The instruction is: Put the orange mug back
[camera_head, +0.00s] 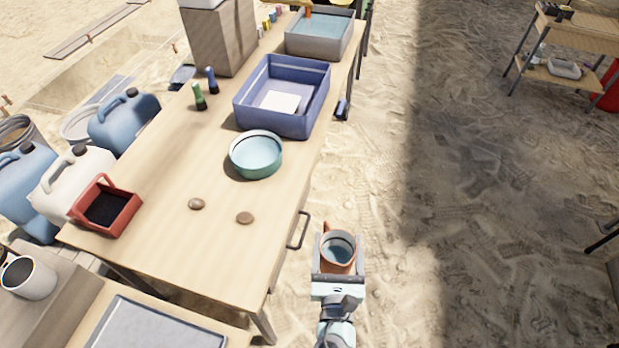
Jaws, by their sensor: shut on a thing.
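The orange mug (325,259) is held in my gripper (338,252) at the bottom centre of the view. The mug is upright and its inside looks dark blue-grey, perhaps with liquid in it. My gripper's two grey fingers are on either side of the mug, shut on it. The gripper and mug are over the sand, to the right of the wooden table (160,215) and off its edge. The lower part of the mug is hidden by the gripper.
On the table stand a teal bowl (256,168), a blue bin (272,120), a red tray (130,222) and two small flat stones (245,218). A drawer handle (300,230) sticks out near the mug. A white mug (30,283) stands at lower left.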

